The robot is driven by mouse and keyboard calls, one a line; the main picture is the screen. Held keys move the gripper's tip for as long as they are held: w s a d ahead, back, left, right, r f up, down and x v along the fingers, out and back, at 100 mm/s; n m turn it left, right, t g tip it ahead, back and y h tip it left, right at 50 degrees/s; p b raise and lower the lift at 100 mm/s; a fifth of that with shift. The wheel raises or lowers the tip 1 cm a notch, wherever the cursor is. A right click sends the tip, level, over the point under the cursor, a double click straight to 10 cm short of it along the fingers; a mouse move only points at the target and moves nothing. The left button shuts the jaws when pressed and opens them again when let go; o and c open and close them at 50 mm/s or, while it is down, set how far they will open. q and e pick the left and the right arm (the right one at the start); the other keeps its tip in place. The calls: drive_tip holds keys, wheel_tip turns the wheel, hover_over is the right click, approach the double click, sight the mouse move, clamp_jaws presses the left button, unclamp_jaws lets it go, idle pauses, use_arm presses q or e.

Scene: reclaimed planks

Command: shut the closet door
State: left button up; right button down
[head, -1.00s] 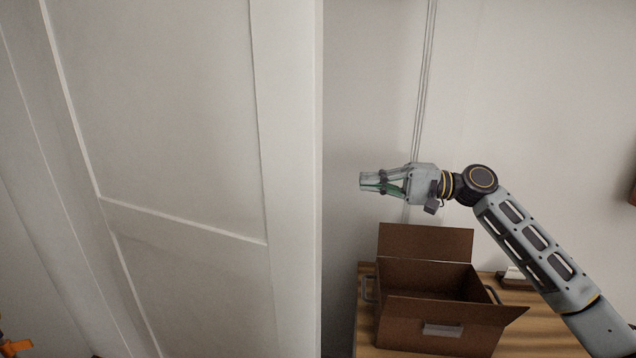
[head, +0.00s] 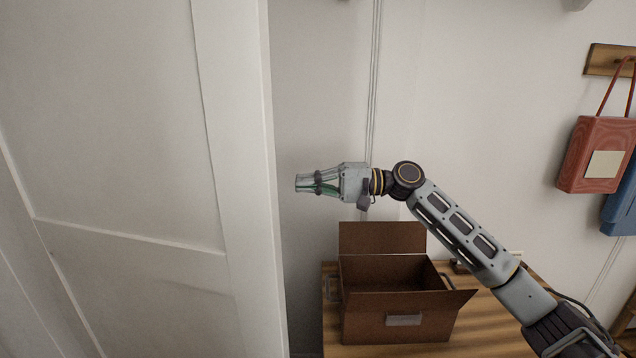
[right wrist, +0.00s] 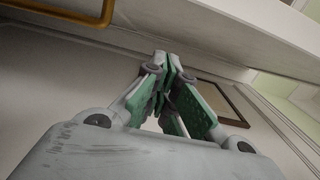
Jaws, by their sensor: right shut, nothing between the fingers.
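The white panelled closet door (head: 120,180) fills the left of the head view, its free edge upright near the middle-left. It stands open, turned toward me. My right gripper (head: 298,183) is shut and empty, pointing left, a little right of the door's edge in the picture. I cannot tell how far apart they are in depth. In the right wrist view the shut fingers (right wrist: 170,75) show with nothing between them. A pale band crosses the top right of that view; I cannot tell if it is the door. My left gripper is not in view.
An open brown box (head: 395,305) sits on a wooden table (head: 480,325) below my right arm. A red bag (head: 590,160) and a blue bag (head: 622,205) hang at the right from a wooden rail (head: 608,60). Thin cables run down the wall behind.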

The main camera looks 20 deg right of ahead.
sight(275, 191)
drive_tip(key=shift+s+a, duration=0.35)
drive_tip(key=shift+a, duration=0.9)
drive_tip(key=shift+s+a, duration=0.3)
drive_tip(key=shift+a, duration=0.9)
drive_tip(key=shift+s+a, duration=0.35)
drive_tip(key=shift+a, duration=0.9)
drive_tip(key=shift+p, duration=0.3)
